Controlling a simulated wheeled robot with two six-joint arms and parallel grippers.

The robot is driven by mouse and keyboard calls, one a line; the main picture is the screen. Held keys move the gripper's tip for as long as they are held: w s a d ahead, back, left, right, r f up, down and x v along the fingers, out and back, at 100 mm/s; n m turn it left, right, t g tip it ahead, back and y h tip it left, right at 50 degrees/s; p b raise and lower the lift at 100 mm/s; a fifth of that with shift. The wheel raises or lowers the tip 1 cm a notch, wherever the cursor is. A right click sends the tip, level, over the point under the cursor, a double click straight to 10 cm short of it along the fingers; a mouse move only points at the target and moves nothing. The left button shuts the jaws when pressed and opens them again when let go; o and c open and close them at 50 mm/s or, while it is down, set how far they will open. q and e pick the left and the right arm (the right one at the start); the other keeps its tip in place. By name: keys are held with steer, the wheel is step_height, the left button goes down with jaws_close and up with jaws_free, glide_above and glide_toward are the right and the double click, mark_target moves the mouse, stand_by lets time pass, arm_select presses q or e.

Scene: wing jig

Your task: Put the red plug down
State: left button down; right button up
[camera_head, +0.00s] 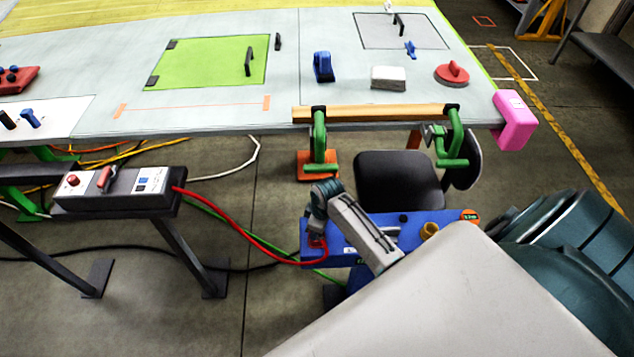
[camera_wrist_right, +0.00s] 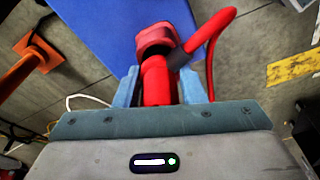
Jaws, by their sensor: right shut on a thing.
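The red plug (camera_head: 316,243) is at the left end of the blue cart top (camera_head: 347,246) in the head view. My right gripper (camera_head: 317,234) points down over that end and is shut on the plug. In the right wrist view, the red plug (camera_wrist_right: 157,82) sits between the two blue-grey fingers of the gripper (camera_wrist_right: 160,88). Its wider red end points away, toward the blue surface (camera_wrist_right: 105,25). I cannot tell whether the plug touches that surface. A red cable (camera_head: 228,204) runs from it to the grey power box (camera_head: 115,190). My left gripper is not in view.
A yellow cup-like part (camera_head: 429,231) stands on the cart, right of my arm. Behind are a black chair (camera_head: 398,180) and the workbench (camera_head: 200,118), with a wooden bar (camera_head: 380,113) held by green clamps (camera_head: 320,135).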

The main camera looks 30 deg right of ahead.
steer(key=shift+f, duration=0.15)
steer(key=shift+f, duration=0.35)
steer(key=shift+s, duration=0.1)
steer(key=o, duration=1.2)
steer(key=shift+f, duration=0.15)
steer(key=shift+s+d+r+b, duration=0.1)
steer(key=shift+r+b, duration=0.15)
steer(key=shift+r, duration=1.2)
steer(key=shift+s+d+r+b, duration=0.15)
steer(key=shift+r+b, duration=0.05)
steer(key=shift+r, duration=1.3)
steer(key=shift+s+d+r+b, duration=0.1)
steer(key=shift+r+b, duration=0.15)
steer(key=shift+r, duration=1.2)
